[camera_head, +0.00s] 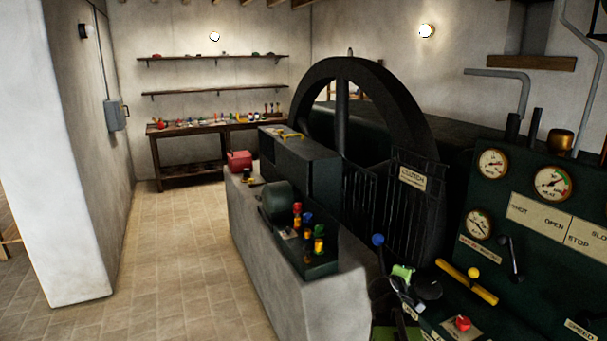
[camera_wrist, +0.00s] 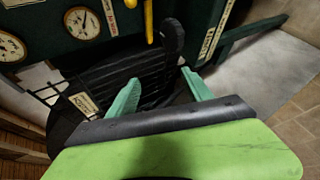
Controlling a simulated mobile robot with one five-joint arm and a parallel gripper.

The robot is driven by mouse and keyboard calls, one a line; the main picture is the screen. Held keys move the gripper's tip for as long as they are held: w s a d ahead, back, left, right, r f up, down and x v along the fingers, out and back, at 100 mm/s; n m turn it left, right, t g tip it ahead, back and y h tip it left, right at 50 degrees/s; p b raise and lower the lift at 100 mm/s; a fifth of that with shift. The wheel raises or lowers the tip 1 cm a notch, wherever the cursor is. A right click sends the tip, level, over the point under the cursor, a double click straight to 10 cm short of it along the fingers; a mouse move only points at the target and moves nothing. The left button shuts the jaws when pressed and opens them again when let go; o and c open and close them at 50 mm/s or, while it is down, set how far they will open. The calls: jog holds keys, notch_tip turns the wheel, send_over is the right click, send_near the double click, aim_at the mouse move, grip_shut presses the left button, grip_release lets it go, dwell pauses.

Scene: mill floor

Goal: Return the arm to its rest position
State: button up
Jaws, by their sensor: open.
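My gripper (camera_wrist: 160,92) shows in the wrist view, with two pale green fingers spread apart above its dark band and bright green body. Nothing is held between the fingers. A dark lever with a rounded end (camera_wrist: 172,38) appears beyond and between the fingertips; I cannot tell how far it is from them. In the head view, green and grey parts of my arm show low at the right, in front of the dark green control panel (camera_head: 555,215).
The panel has gauges (camera_head: 553,183), a yellow bar (camera_head: 467,283) and a red knob (camera_head: 463,323). A large black flywheel (camera_head: 342,125) stands behind a stone plinth (camera_head: 262,245) holding bottles (camera_head: 297,214). A workbench (camera_head: 185,170) is at the back. The tiled floor (camera_head: 180,260) at left is clear.

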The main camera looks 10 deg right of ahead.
jog(key=a+f+m+g+y, duration=0.1)
jog(key=a+f+y, duration=0.15)
jog(key=a, duration=0.45)
jog(key=a+f+m+g+y, duration=0.1)
jog(key=a+f, duration=0.3)
jog(key=a, duration=0.4)
jog(key=s+a+f+m+g+y, duration=0.2)
jog(key=s+a+f+m+g, duration=0.1)
jog(key=s+a, duration=0.3)
jog(key=s+a+f+m+g+y, duration=0.3)
jog(key=s+a, duration=0.3)
jog(key=a, duration=0.2)
jog(key=shift+s+a+m, duration=0.3)
jog(key=shift+s, duration=0.1)
jog(key=shift+y, duration=0.25)
jog(key=shift+c, duration=0.2)
